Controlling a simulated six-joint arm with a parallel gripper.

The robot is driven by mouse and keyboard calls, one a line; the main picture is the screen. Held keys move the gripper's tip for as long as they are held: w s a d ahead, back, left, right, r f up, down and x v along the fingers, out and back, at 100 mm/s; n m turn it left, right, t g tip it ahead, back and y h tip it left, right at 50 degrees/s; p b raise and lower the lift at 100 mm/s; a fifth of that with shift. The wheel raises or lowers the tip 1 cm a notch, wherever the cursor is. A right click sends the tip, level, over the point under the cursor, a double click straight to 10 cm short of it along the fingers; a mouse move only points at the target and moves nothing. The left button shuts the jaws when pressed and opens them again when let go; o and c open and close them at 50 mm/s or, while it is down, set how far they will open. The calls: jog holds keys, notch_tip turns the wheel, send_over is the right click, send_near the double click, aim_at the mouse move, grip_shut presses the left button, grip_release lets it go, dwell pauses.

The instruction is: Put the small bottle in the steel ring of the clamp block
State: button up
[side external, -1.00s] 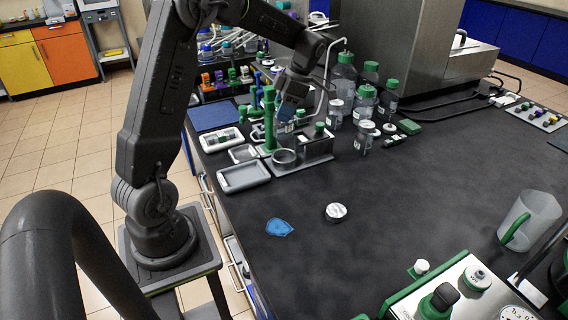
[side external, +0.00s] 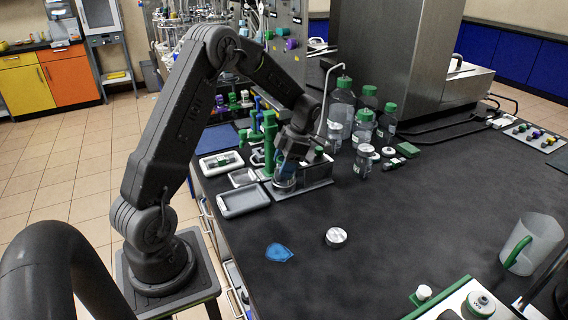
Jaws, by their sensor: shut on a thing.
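My gripper (side external: 288,162) points down at the clamp block (side external: 319,180) and is shut on the small bottle. The bottle (side external: 285,178) is mostly hidden by the fingers; only a glassy, bluish part shows below them. It is right at the steel ring (side external: 285,189) on the block's left end. I cannot tell whether its base is inside the ring or just above it. The ring is partly covered by the gripper and bottle.
A green stand (side external: 269,140) rises close on the left of my gripper. Grey trays (side external: 243,201) lie to the left. Green-capped bottles (side external: 341,103) stand behind right.

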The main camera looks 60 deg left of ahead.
jog(key=o, duration=1)
jog(key=shift+f, duration=0.1)
jog(key=shift+c, duration=0.2)
jog(key=a+v, duration=0.1)
jog(key=v, duration=1)
jog(key=s+d+r+m+t, duration=0.2)
jog(key=d+r+m, duration=0.4)
jog(key=s+d+r+m+t, duration=0.1)
jog(key=s+d+m+t, duration=0.3)
jog(key=s+d+m, duration=0.4)
jog(key=s+d+r+m+t+h, duration=0.1)
jog(key=s+d+m+t, duration=0.3)
jog(key=s+d+m, duration=0.5)
jog(key=s+m, duration=0.1)
jog(key=m, duration=0.9)
jog(key=shift+s+d+m, duration=0.2)
jog(key=shift+d+m, duration=0.05)
jog(key=shift+m, duration=0.15)
